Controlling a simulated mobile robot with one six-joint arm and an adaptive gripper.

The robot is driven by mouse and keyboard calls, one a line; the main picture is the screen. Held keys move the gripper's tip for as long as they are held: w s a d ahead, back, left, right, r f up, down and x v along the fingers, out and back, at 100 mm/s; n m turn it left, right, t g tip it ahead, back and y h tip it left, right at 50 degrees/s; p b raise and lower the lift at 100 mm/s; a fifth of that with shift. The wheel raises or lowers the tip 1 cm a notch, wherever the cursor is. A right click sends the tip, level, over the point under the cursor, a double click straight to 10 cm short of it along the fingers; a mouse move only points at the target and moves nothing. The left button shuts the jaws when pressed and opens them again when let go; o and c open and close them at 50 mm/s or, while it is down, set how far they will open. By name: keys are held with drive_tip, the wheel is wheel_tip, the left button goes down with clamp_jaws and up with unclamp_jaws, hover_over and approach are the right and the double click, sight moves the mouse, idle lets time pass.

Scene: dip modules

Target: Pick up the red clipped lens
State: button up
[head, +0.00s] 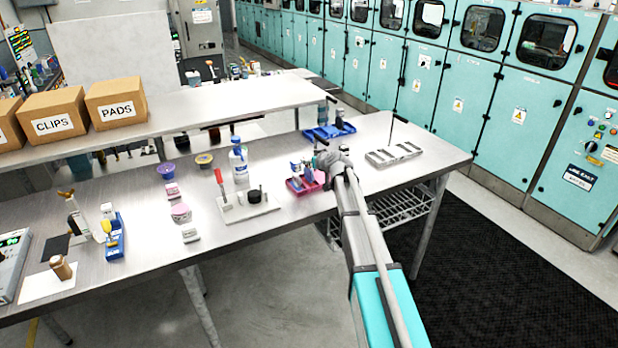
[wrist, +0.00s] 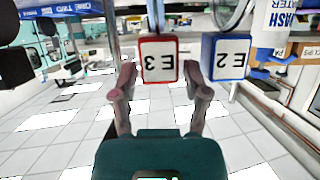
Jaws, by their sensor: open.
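In the wrist view a red-edged block with a white face marked E3 (wrist: 158,58) appears upside down between my fingertips. I take it for the red clipped lens, but its lens is not clear. My gripper (wrist: 160,76) is open, with one finger on each side of this block; whether either finger touches it I cannot tell. A blue-edged block marked E2 (wrist: 227,57) is close on the right. In the head view my gripper (head: 321,163) is above the right end of a pink tray (head: 299,189), and my arm hides part of that area.
A white bottle (head: 238,162) and a white board (head: 250,208) with a red-handled tool (head: 220,182) are left of the pink tray. A blue tray (head: 328,131) is behind, a grey slotted rack (head: 394,154) to the right. A raised shelf (head: 210,103) runs behind.

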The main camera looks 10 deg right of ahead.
drive_tip(key=shift+x, duration=0.75)
clamp_jaws()
